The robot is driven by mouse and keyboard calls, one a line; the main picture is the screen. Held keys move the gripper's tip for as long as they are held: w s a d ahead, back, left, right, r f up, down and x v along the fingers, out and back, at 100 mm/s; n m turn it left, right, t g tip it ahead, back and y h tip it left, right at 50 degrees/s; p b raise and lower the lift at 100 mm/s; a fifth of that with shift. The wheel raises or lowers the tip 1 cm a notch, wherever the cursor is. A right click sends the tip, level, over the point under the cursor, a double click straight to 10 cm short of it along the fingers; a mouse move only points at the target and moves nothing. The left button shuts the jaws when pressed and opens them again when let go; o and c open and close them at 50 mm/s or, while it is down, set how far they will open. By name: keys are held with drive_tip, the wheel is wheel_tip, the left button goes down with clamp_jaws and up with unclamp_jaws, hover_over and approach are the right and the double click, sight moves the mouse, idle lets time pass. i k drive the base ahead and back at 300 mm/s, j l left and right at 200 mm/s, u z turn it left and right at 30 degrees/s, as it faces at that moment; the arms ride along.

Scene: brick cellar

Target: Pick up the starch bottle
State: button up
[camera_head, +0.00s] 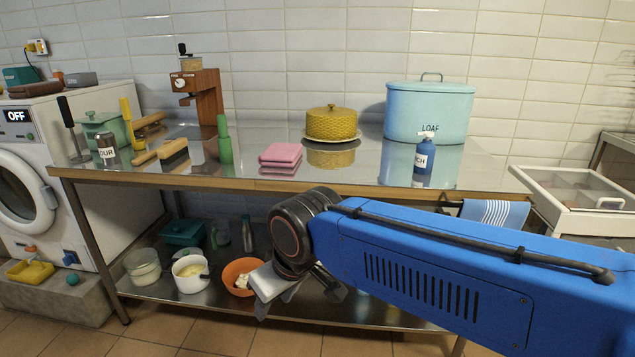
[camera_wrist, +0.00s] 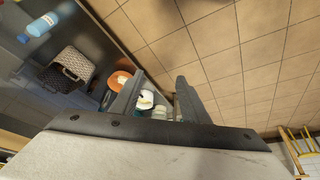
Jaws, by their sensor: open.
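A blue bottle with a white spray-type cap and a label ending in "RCH" (camera_head: 423,157) stands upright near the front edge of the steel table, in front of the big light-blue bin. My gripper (camera_head: 298,290) is low in front of the table, below the tabletop and left of the bottle, pointing down. In the wrist view my gripper (camera_wrist: 155,92) is open with nothing between its fingers. A light-blue bottle with a white label (camera_wrist: 40,25) shows at the upper left of the wrist view; I cannot tell if it is the same one.
The steel table (camera_head: 350,178) also holds a "LOAF" bin (camera_head: 428,112), a yellow domed dish (camera_head: 331,124), pink cloths (camera_head: 281,155) and a grinder (camera_head: 198,90). An orange bowl (camera_head: 236,272) and white pot (camera_head: 190,285) stand on the lower shelf. A striped towel (camera_head: 494,213) hangs in front.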

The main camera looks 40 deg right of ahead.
sight(423, 157)
drive_tip(key=l+z, duration=0.15)
drive_tip(key=z, duration=1.6)
